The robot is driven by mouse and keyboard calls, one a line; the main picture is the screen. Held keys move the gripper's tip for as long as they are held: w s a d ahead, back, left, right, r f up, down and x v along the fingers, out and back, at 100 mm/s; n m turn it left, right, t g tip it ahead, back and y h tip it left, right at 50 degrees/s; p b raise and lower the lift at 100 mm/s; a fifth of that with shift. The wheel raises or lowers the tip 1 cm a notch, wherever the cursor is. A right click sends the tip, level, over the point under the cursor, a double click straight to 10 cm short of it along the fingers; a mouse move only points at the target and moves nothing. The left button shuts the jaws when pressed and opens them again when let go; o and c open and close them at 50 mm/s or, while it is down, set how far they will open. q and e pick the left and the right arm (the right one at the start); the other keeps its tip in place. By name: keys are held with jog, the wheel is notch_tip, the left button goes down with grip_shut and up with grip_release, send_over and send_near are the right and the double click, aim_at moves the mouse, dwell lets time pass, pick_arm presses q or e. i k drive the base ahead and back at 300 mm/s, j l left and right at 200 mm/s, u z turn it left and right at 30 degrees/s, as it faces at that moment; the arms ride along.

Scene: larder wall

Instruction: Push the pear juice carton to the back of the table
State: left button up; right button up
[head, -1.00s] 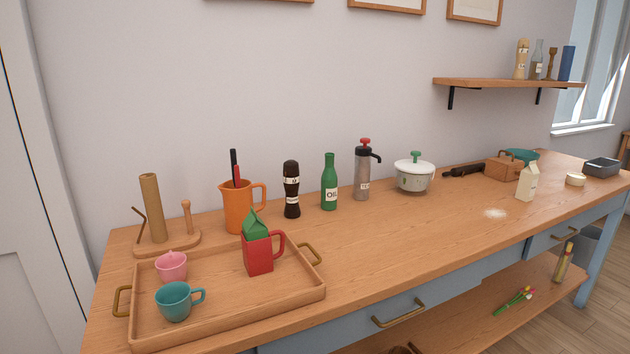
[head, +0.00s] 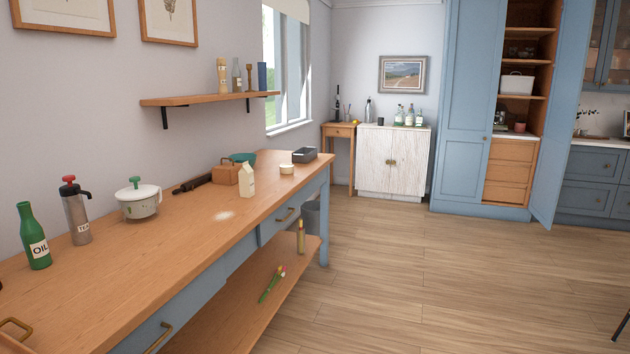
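A cream carton with a gabled top (head: 247,183) stands upright on the wooden table (head: 170,262), near its far end and beside a small wooden box. Its label is too small to read, so I cannot tell if it is the pear juice carton. The green-topped carton from the earlier frame is out of view. Neither of my grippers is in view.
A white lidded pot (head: 139,203), a tea flask (head: 76,215) and a green oil bottle (head: 34,238) stand along the wall side. The wooden box (head: 225,172), a dark tray (head: 305,155) and a round cream container (head: 286,168) are near the carton. White powder (head: 223,215) lies on the table.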

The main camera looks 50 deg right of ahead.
aim_at(246, 182)
jog(key=i+z, duration=0.15)
jog(key=z, duration=0.25)
jog(key=i+z, duration=0.1)
jog(key=z, duration=0.3)
jog(key=i+z, duration=0.15)
jog(key=z, duration=0.2)
jog(key=i, duration=0.2)
